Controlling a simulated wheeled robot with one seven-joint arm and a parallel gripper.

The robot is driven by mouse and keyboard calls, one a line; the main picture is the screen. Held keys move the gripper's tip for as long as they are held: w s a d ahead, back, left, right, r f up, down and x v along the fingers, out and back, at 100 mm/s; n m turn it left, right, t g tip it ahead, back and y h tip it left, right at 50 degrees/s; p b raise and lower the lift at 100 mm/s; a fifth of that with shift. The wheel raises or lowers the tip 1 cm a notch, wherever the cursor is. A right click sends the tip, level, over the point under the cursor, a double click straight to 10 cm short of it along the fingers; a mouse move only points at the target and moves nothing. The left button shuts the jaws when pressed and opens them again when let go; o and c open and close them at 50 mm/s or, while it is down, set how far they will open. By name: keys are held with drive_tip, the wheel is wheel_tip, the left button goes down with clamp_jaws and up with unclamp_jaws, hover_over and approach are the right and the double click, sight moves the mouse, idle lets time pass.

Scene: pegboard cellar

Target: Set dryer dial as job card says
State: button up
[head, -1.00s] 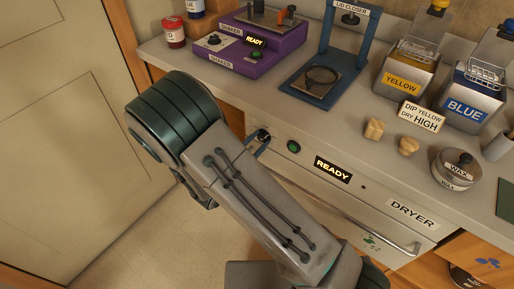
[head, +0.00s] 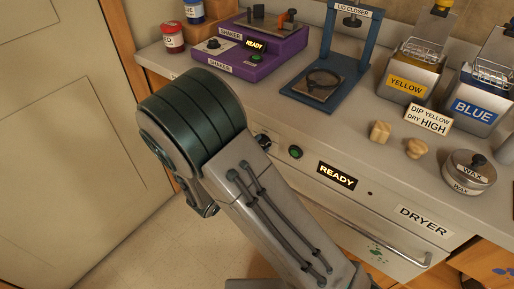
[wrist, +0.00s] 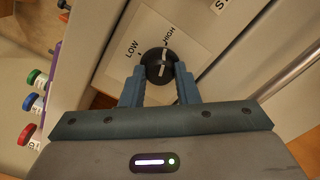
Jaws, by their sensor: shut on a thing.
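The dryer dial (wrist: 160,63) is a round black knob with a white pointer line, on a pale plate marked LOW and HIGH. In the wrist view the line points up, towards the HIGH mark. My gripper (wrist: 160,80) is shut on the dial, with one blue finger at each side of it. The job card (head: 428,119) reads DIP YELLOW, DRY HIGH. The dryer (head: 395,222) has a lit READY display (head: 337,175) and a green button (head: 295,152).
A purple shaker (head: 245,58), a blue lid closer (head: 325,85), yellow (head: 407,87) and blue (head: 474,110) containers and a wax tin (head: 468,172) stand on the counter. The dryer's bar handle (head: 385,245) runs along its front. Open floor lies left of my arm.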

drive_tip(key=o, duration=1)
drive_tip(key=v, duration=1.3)
drive_tip(key=shift+s+a, duration=0.25)
drive_tip(key=shift+a, duration=0.05)
